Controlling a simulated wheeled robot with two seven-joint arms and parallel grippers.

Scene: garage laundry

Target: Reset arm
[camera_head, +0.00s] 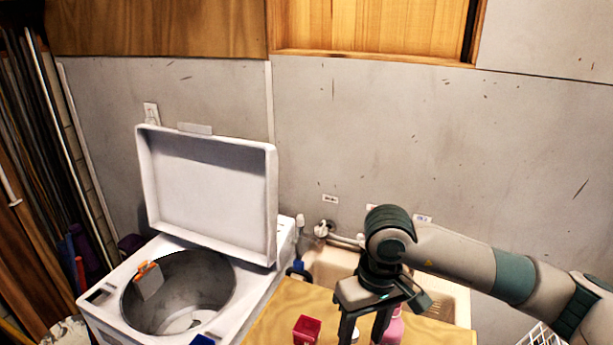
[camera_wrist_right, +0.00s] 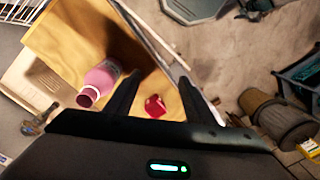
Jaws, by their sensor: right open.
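My right arm comes in from the right in the head view. Its gripper (camera_head: 365,325) points down over the wooden board, with its two fingers apart. In the right wrist view the open gripper (camera_wrist_right: 185,100) has nothing between its fingertips that I can see as held. A small red box (camera_head: 306,329) lies on the board, left of the gripper; it also shows in the wrist view (camera_wrist_right: 155,106), below and apart from the fingers. A pink bottle (camera_head: 393,328) stands behind the gripper, partly hidden by it. My left gripper does not show.
An open top-loading washer (camera_head: 105,300) with its lid (camera_head: 207,190) raised stands at the left; an orange-and-grey item (camera_head: 149,280) sits at its drum rim. A sink (camera_head: 335,265) lies behind the wooden board (camera_head: 275,318). A bin (camera_wrist_right: 280,118) stands on the floor.

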